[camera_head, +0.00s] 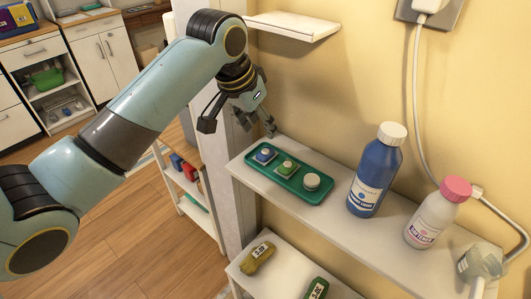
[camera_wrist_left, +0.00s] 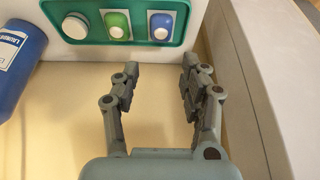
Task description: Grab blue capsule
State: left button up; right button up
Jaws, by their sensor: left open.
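The blue capsule (camera_head: 264,154) sits in the leftmost place of a green tray (camera_head: 317,196) on the white wall shelf. In the left wrist view the blue capsule (camera_wrist_left: 161,26) is at the top, right of a green capsule (camera_wrist_left: 117,25). My left gripper (camera_head: 239,126) is at the left end of the shelf, close to the tray's blue end. Its fingers are open and empty in the left wrist view (camera_wrist_left: 156,85), apart from the capsule. My right gripper is not in view.
The tray also holds a round white piece (camera_head: 312,180). A blue bottle (camera_head: 375,170) and a pink-capped white bottle (camera_head: 437,213) stand to its right. A small upper shelf (camera_head: 293,25) juts out above. A wooden post (camera_head: 232,205) borders the shelf's left end.

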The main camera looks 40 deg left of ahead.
aim_at(270, 155)
pick_arm(q)
jog(key=x, duration=0.3)
jog(key=shift+f, duration=0.3)
jog(key=shift+s+p+x, duration=0.15)
jog(key=shift+p+x, duration=0.25)
jog(key=shift+x, duration=1)
jog(key=shift+s+p+x, duration=0.1)
jog(key=shift+p+x, duration=0.3)
jog(key=shift+x, duration=0.95)
jog(key=shift+f, duration=0.15)
jog(key=c, duration=0.7)
jog(key=shift+a, duration=0.1)
